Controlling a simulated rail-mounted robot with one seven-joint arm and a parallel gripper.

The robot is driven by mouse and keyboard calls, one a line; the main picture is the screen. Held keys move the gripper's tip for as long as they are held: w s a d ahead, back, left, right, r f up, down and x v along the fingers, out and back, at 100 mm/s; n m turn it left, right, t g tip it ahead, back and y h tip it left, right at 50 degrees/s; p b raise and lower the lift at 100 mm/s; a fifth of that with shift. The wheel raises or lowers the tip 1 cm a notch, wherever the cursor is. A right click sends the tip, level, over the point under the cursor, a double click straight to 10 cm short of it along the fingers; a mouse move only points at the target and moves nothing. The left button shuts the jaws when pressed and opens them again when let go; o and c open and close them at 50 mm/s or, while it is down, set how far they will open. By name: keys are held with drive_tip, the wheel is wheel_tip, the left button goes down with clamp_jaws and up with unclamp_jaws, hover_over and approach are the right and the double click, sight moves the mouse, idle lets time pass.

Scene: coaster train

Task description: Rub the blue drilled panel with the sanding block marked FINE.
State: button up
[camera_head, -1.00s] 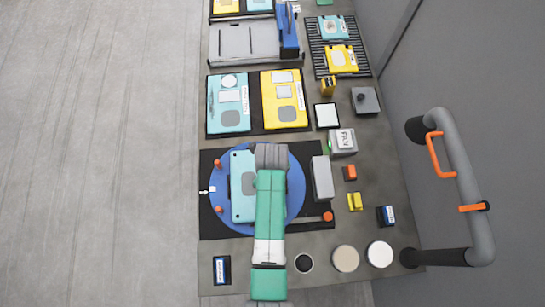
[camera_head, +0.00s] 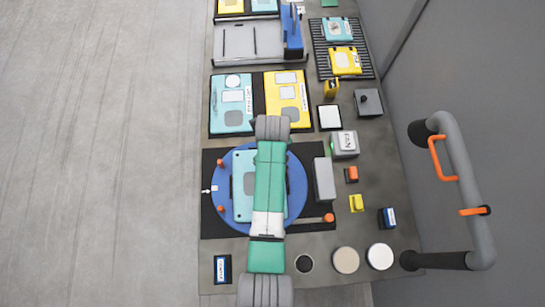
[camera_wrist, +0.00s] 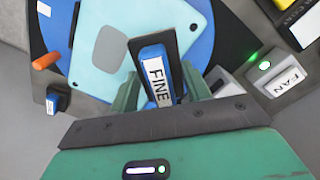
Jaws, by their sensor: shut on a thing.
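The drilled panel (camera_head: 243,205), light blue with small holes and a grey oval patch, lies on a round blue plate (camera_head: 297,190) in the head view. My arm covers part of it. In the wrist view the panel (camera_wrist: 95,25) is just beyond my gripper (camera_wrist: 162,78). My gripper is shut on the blue sanding block (camera_wrist: 153,53), whose white label reads FINE. The block overlaps the panel's near part in that view; I cannot tell if they touch. In the head view my fingers and the held block are hidden.
Other blue blocks with white labels stand at front left (camera_head: 222,268) and right (camera_head: 388,217). A grey bar (camera_head: 324,180) and a FAN box (camera_head: 344,144) are right of the plate. Orange pegs (camera_head: 220,163) stand at its left. A grey pipe rail (camera_head: 465,180) is at far right.

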drive_tip(key=shift+r+p, duration=1.5)
drive_tip(key=shift+r, duration=0.35)
